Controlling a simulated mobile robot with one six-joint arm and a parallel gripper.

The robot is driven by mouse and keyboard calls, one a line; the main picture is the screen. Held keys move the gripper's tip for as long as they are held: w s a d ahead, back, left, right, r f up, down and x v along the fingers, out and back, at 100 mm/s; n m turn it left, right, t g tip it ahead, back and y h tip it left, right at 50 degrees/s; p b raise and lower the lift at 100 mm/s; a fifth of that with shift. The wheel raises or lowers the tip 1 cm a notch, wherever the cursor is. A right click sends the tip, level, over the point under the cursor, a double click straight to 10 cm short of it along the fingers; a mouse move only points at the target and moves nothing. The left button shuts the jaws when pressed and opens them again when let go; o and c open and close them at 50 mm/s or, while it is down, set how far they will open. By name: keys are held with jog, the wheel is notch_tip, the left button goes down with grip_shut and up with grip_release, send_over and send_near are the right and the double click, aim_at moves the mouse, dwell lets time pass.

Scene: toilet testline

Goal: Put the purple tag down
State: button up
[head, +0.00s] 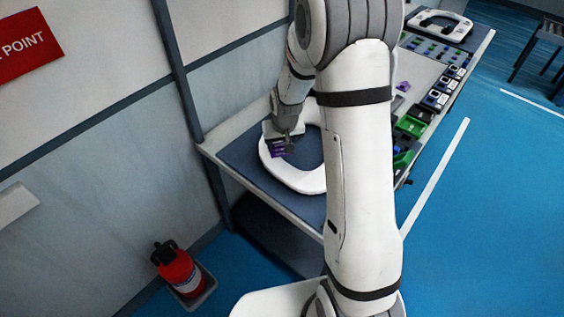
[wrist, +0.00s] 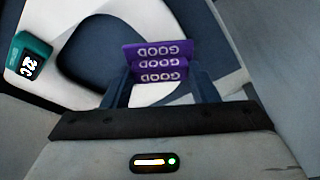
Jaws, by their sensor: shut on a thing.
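My gripper (wrist: 160,90) is shut on a purple tag (wrist: 157,60) that carries the word GOOD several times. In the head view the purple tag (head: 278,150) shows at the end of my gripper (head: 287,146), over the left part of a white toilet seat (head: 300,180). The seat lies on a dark blue mat (head: 238,152) on the table. The seat also shows in the wrist view (wrist: 75,92), behind the tag. I cannot tell whether the tag touches the seat.
A teal device with a display (wrist: 30,57) is at the left in the wrist view. Green bins (head: 410,126) and another white seat (head: 440,24) are farther along the table. A second purple piece (head: 403,86) lies there. A red extinguisher (head: 178,268) stands on the floor.

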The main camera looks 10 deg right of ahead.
aim_at(279, 144)
jog(key=shift+s+r, duration=0.2)
jog(key=shift+w+f+m+b, duration=0.45)
jog(key=shift+f+b, duration=0.2)
jog(key=shift+b, duration=0.5)
jog(key=m+b, duration=0.1)
jog(key=b, duration=0.1)
jog(key=f+m+b, duration=0.1)
jog(key=b, duration=0.2)
jog(key=shift+w+a+f+h, duration=0.1)
jog(key=shift+w+a+h, duration=0.15)
jog(key=shift+w+h, duration=0.15)
jog(key=shift+w+f+m+b, duration=0.1)
jog(key=shift+w+m+b, duration=0.05)
jog(key=shift+m+b, duration=0.8)
jog(key=m+b, duration=0.1)
jog(key=b, duration=0.1)
jog(key=m+h+b, duration=0.1)
jog(key=b, duration=0.1)
jog(key=shift+w+b, duration=0.25)
jog(key=shift+b, duration=0.05)
jog(key=m+b, duration=0.2)
jog(key=r+m+g+b, duration=0.1)
jog(key=shift+d+r+m+h+b, duration=0.1)
jog(key=shift+d+m+h+b, duration=0.25)
jog(key=shift+m+h, duration=0.05)
jog(key=shift+s+f, duration=0.1)
jog(key=shift+f, duration=4.85)
jog(key=o, duration=0.9)
jog(key=shift+o, duration=0.2)
